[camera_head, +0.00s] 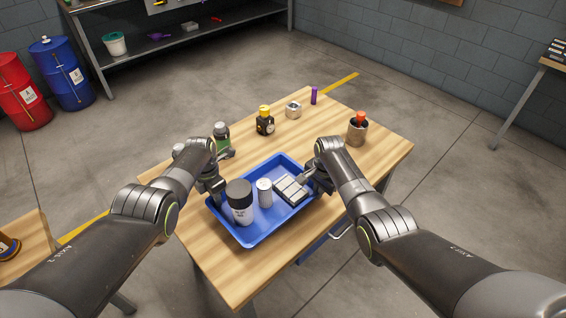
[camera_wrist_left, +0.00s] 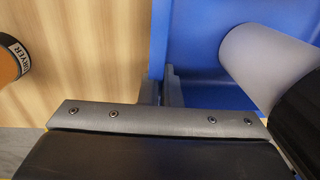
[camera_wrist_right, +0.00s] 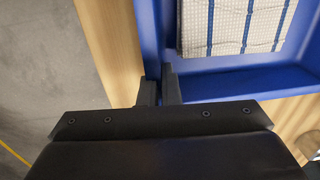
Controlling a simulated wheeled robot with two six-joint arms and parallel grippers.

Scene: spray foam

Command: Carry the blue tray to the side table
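The blue tray (camera_head: 257,236) is on or just above the wooden table (camera_head: 380,160); I cannot tell which. It holds a white can with a black cap (camera_head: 241,210), a smaller pale can (camera_head: 264,192) and a checked folded cloth (camera_head: 291,189). My left gripper (camera_head: 217,197) is at the tray's left rim; in the left wrist view its fingers (camera_wrist_left: 163,92) sit on both sides of the wall, closed on it. My right gripper (camera_head: 311,183) is at the right rim; in the right wrist view its fingers (camera_wrist_right: 159,90) also close on the wall.
Other wooden tables show at lower left (camera_head: 32,262) and right (camera_head: 520,95). Open floor lies between.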

